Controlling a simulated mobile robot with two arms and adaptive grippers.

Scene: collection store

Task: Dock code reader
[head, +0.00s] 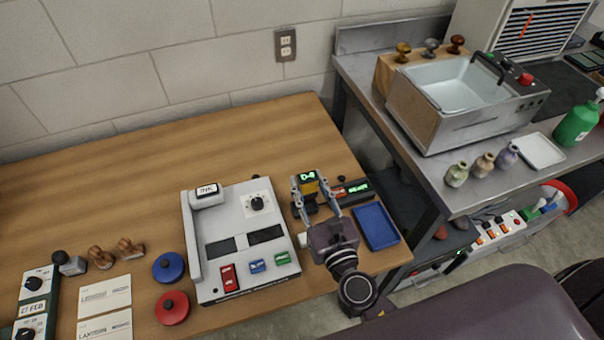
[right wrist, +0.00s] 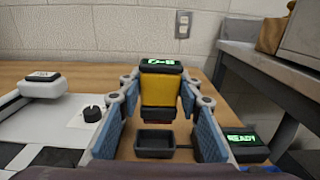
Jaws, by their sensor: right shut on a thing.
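The code reader, yellow and black with a lit green display (head: 309,178), is upright near the right end of the wooden table; it also shows in the right wrist view (right wrist: 160,88). My right gripper (head: 316,192) is shut on it, one finger on each side. A small black open-topped dock (right wrist: 155,145) shows below the reader in the right wrist view, apart from the reader's lower end. A black unit with a green READY display (right wrist: 241,139) is to the right of the dock; it shows in the head view too (head: 354,188). My left gripper is not in view.
A grey-white machine (head: 225,222) with a knob and coloured switches stands left of my right gripper. A blue tray (head: 376,226) lies right of it, near the table edge. Stamps, cards and round pads lie further left. A steel bench (head: 480,180) with a basin stands at right.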

